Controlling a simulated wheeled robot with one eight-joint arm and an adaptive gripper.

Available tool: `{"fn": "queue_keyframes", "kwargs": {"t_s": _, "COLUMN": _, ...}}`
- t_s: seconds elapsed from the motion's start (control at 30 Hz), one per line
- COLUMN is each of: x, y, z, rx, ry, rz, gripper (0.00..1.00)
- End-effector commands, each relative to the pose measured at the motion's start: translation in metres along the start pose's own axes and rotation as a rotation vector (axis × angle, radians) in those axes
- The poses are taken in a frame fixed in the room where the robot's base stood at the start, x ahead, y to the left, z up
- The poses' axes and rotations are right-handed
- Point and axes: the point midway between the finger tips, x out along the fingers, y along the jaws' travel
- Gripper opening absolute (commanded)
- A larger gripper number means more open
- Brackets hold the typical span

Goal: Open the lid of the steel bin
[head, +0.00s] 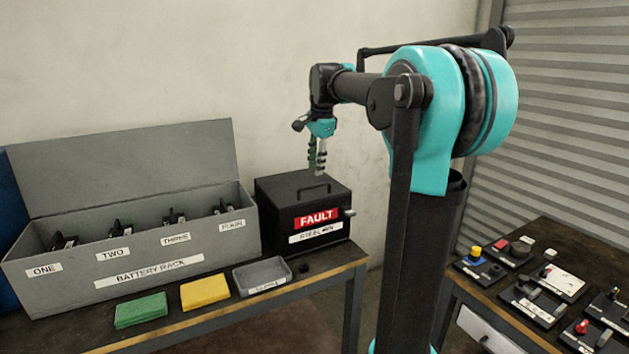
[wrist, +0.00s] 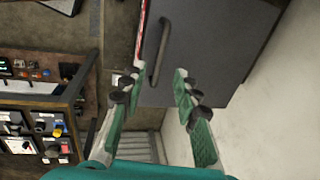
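The dark steel bin (head: 275,215) stands at the right end of the left bench, with a red FAULT label (head: 316,218) on its front. Its lid (head: 285,187) is shut and carries a black bar handle (head: 314,188). My gripper (head: 317,171) points down just above the lid, near the handle. In the wrist view my gripper (wrist: 160,74) is open and empty, its two green-padded fingers apart. The handle (wrist: 160,52) shows beyond the fingertips, roughly in line with the gap between them. I cannot tell the exact height left between fingertips and handle.
A grey battery rack (head: 150,255) with its lid raised stands left of the bin. A green cloth (head: 141,310), a yellow cloth (head: 205,291) and a grey tray (head: 262,278) lie in front. A bench (head: 560,255) with switches is at right. A wall rises behind the bin.

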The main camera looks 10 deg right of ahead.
Motion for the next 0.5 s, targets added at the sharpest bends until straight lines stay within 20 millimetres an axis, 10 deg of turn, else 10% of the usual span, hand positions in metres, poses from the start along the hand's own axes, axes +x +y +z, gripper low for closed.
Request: {"fn": "queue_keyframes", "kwargs": {"t_s": 0.5, "x": 0.060, "y": 0.000, "z": 0.000, "rx": -0.001, "ry": 0.000, "rz": 0.000, "gripper": 0.31}}
